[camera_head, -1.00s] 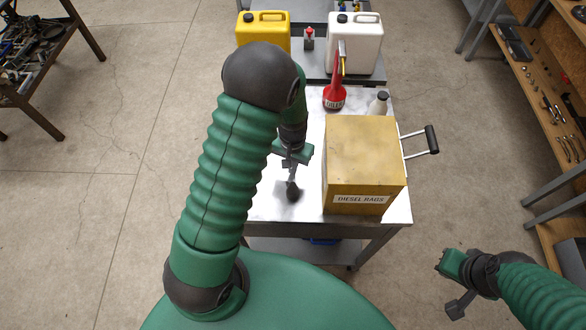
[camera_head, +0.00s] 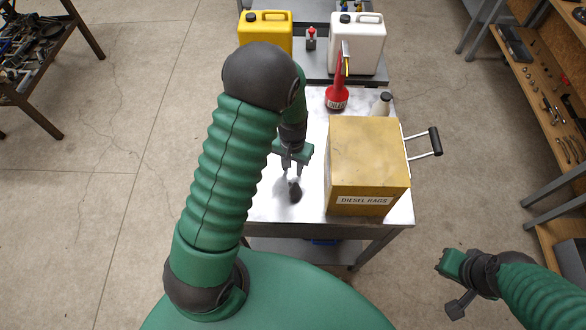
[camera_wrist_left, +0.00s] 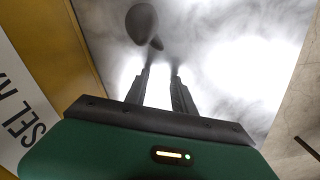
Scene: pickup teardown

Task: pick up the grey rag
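A small dark grey rounded lump (camera_head: 295,191) lies on the metal table top, left of the yellow box. It is the only thing in view that could match the grey rag, though no cloth folds show. My left gripper (camera_head: 292,172) points down just above and beside it. In the left wrist view the two fingers (camera_wrist_left: 161,72) stand apart with bare table between them, and the lump (camera_wrist_left: 142,23) is beyond their tips.
The yellow box (camera_head: 367,160) labelled "DIESEL RAGS" stands close right of my left gripper. The table (camera_head: 255,205) is clear around the lump.

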